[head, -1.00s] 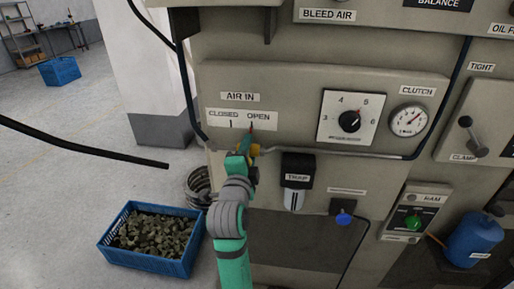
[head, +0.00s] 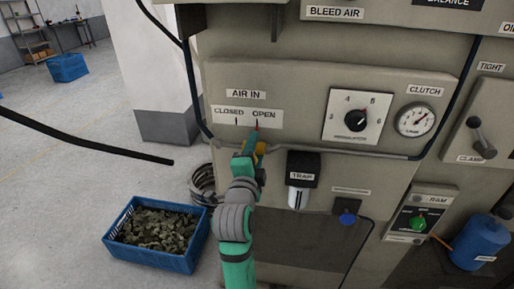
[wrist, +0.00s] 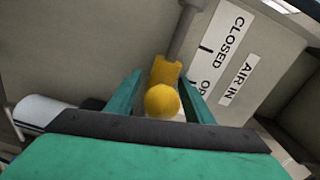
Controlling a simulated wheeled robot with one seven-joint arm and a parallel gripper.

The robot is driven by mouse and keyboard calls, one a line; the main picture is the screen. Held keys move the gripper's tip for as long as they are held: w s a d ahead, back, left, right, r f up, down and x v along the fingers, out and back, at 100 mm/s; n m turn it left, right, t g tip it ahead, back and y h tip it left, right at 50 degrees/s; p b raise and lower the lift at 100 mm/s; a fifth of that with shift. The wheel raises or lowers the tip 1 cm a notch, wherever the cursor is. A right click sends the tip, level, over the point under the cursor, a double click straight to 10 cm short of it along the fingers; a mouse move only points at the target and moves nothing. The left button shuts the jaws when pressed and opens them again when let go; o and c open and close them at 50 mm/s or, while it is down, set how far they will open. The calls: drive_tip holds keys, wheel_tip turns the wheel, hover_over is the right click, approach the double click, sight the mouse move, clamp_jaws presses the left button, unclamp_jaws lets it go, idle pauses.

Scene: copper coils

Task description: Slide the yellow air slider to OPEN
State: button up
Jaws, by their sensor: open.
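The yellow air slider, with a round knob (wrist: 162,101) and a flat yellow body on a grey pipe, shows in the wrist view. In the head view only a bit of the yellow slider (head: 261,148) shows beside my gripper (head: 254,139), below the word OPEN. In the wrist view the two green fingers of my gripper (wrist: 158,98) stand apart, one on each side of the knob; I cannot tell whether they touch it. The CLOSED/OPEN label plate (head: 247,117) is just above, with a mark under each word.
The AIR IN label (head: 246,93) is above the plate. A black TRAP unit (head: 302,169) hangs to the right of my gripper. A dial (head: 357,118) and a gauge (head: 416,120) are further right. A blue crate (head: 150,254) stands on the floor at left.

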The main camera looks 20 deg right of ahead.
drive_tip(key=v, duration=0.9)
drive_tip(key=shift+s, duration=0.3)
